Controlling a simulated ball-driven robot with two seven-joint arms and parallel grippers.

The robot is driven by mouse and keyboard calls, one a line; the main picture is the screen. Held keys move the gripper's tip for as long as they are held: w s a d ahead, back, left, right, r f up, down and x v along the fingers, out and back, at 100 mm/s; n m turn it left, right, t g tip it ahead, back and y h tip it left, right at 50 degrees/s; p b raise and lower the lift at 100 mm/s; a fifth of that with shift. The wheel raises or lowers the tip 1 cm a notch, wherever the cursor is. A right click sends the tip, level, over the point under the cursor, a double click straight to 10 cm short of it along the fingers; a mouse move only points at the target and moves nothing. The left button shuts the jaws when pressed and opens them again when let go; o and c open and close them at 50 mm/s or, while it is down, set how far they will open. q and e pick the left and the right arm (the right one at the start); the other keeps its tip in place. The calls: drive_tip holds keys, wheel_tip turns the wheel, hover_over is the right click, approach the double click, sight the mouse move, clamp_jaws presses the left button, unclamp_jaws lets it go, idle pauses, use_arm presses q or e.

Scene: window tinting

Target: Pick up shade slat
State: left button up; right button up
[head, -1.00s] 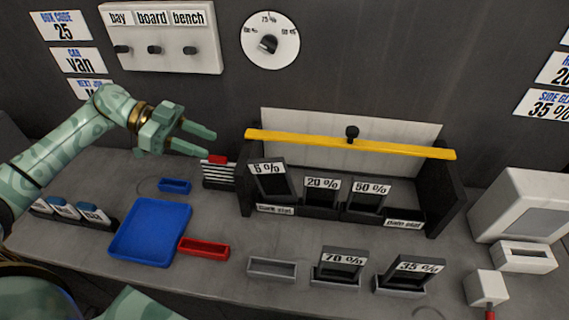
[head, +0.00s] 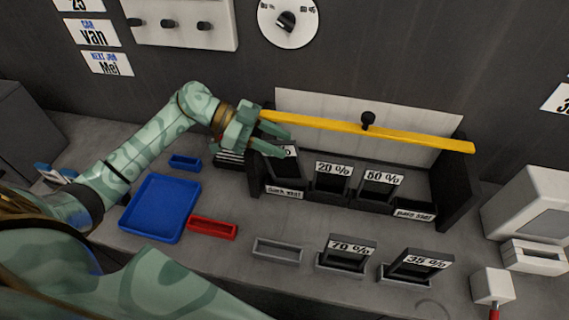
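Dark shade slats with white percent labels stand in holders. The slat at the rack's left end (head: 284,169) has its label mostly covered by my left gripper (head: 287,145). The 20 % slat (head: 332,180) and 50 % slat (head: 378,186) stand beside it in the rack. The 70 % slat (head: 346,254) and 35 % slat (head: 418,266) stand in separate holders in front. My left gripper's fingers are apart, at the top of the left-end slat and just under the yellow bar's left end. I cannot tell whether they touch the slat. My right gripper is not in view.
A yellow bar (head: 420,139) with a black knob spans the rack above the slats. A blue tray (head: 160,207), a red tray (head: 212,228) and an empty grey holder (head: 277,250) lie on the bench. A white machine (head: 530,210) stands at the right.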

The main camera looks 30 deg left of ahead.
use_arm(q)
drive_tip(key=x, duration=0.2)
drive_tip(key=shift+w+d+f, duration=0.1)
drive_tip(key=shift+w+d, duration=0.1)
drive_tip(key=shift+d, duration=0.1)
drive_tip(key=shift+s+a, duration=0.1)
clamp_jaws()
